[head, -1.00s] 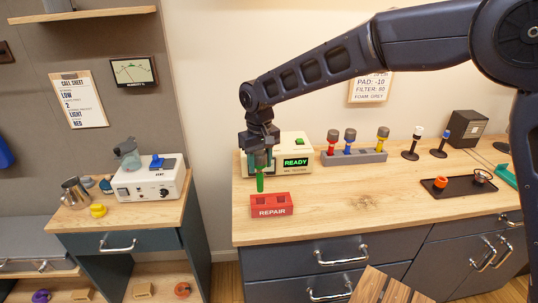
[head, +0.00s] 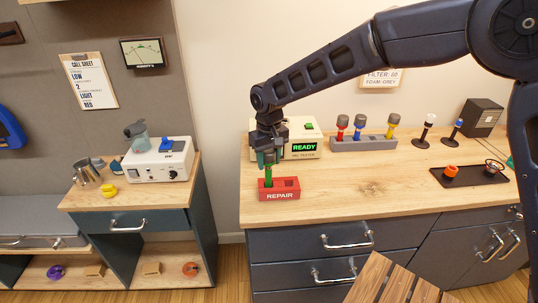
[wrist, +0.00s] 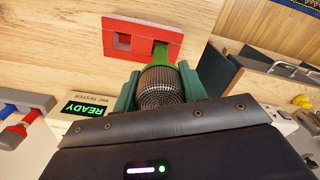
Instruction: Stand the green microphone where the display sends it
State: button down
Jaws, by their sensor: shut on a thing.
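The green microphone (head: 268,174) hangs upright, handle down, from my gripper (head: 268,160). In the wrist view, its dark mesh head (wrist: 160,88) sits between the two teal fingers, which are shut on it. Its green handle reaches the left hole of the red REPAIR block (head: 280,195), as the head view shows it. In the wrist view that is the right hole of the block (wrist: 112,53). The lower tip is hidden there; how deep it sits I cannot tell. The mic tester's display (head: 304,147) reads READY in green.
A grey rack (head: 363,145) holding red, blue and yellow microphones stands right of the tester. Two small stands (head: 424,132), a black tray (head: 470,178) and a dark speaker box (head: 482,118) are further right. The counter front right of the red block is clear.

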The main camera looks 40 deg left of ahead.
jog(key=shift+f, duration=1.3)
jog(key=c, duration=0.7)
grip_release()
notch_tip(320, 180, up, 11)
jog(key=shift+f, duration=0.15)
